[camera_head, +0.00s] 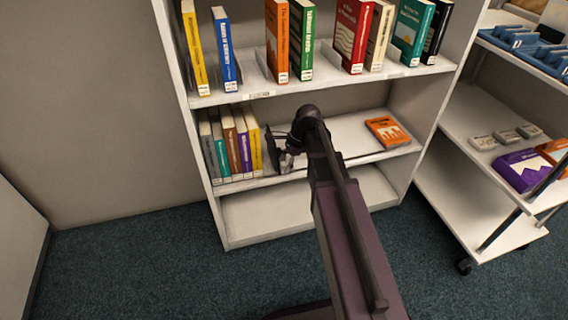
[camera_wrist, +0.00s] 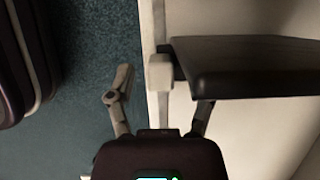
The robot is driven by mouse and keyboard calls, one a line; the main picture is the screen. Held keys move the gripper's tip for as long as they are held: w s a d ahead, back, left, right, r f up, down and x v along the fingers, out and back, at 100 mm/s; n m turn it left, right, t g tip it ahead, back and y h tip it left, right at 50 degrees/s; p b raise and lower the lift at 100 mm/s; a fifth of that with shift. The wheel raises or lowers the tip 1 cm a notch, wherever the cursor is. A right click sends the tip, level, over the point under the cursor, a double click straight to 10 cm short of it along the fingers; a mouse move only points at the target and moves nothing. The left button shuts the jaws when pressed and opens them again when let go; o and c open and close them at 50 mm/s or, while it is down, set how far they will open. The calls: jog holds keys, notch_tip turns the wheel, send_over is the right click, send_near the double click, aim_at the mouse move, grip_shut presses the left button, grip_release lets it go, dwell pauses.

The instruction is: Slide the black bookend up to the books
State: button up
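The black bookend (camera_head: 271,148) stands on the middle shelf, just right of the row of books, close to the yellow book (camera_head: 254,141). In the wrist view a large dark slab (camera_wrist: 250,68), which looks like the bookend, reaches in from the right. My gripper (camera_head: 287,157) is at the shelf's front edge, just right of the bookend. In the wrist view its fingers (camera_wrist: 160,95) are spread apart, the left one over the carpet and the right one by the slab's near edge. The right fingertip is partly hidden, so contact is unclear.
The row of books (camera_head: 228,145) fills the left end of the middle shelf. An orange book (camera_head: 388,131) lies flat on its right. More books stand on the shelf above (camera_head: 255,85). A wheeled cart (camera_head: 475,195) stands to the right. The bottom shelf (camera_head: 300,208) is empty.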

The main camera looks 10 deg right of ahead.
jog(key=c, duration=0.4)
jog(key=shift+d+r+p, duration=0.2)
jog(key=shift+p, duration=0.1)
grip_shut()
jog(key=r+h+p, duration=0.1)
jog(key=d+n+t+h+p, duration=0.1)
jog(key=shift+s+d+r+p, duration=0.25)
jog(key=shift+s+r+p, duration=0.1)
jog(key=shift+r+p, duration=0.05)
jog(key=s+r+n+h+p, duration=0.2)
jog(key=s+r+n+p, duration=0.6)
jog(key=s+n, duration=0.4)
jog(key=n, duration=0.4)
jog(key=shift+s+a+r+g+h, duration=0.15)
jog(key=shift+s+a+g+h, duration=0.05)
jog(key=shift+s+g+h, duration=0.1)
jog(key=shift+w, duration=0.1)
